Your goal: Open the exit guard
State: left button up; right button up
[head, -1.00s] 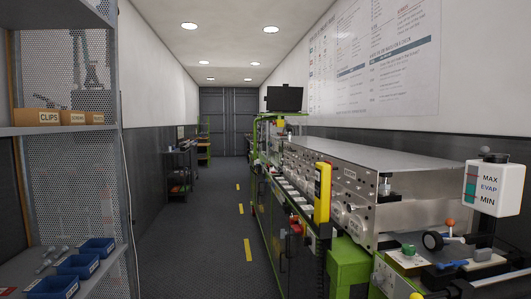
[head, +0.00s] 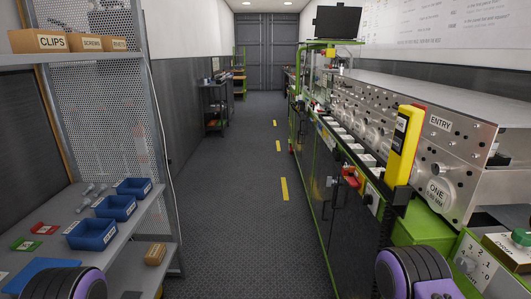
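A long metal machine (head: 400,115) runs along the right side. Its near end is marked ENTRY, with a round part marked ONE below. At its far end stands a green frame (head: 318,44) with small parts under it. The exit guard cannot be made out at this distance, nor whether any guard there is open or shut. Neither gripper shows. Only rounded purple and black parts of my arms are at the bottom left and bottom right edges.
The aisle floor (head: 230,200) with yellow dashes is clear to the grey doors (head: 265,50). A shelf (head: 110,235) with blue bins stands close on the left. A dark cart (head: 215,105) stands farther along the left wall.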

aim_at(358, 87)
jog(key=i, duration=5.4)
jog(key=u, duration=1.1)
jog(key=i, duration=0.9)
jog(key=z, duration=4.5)
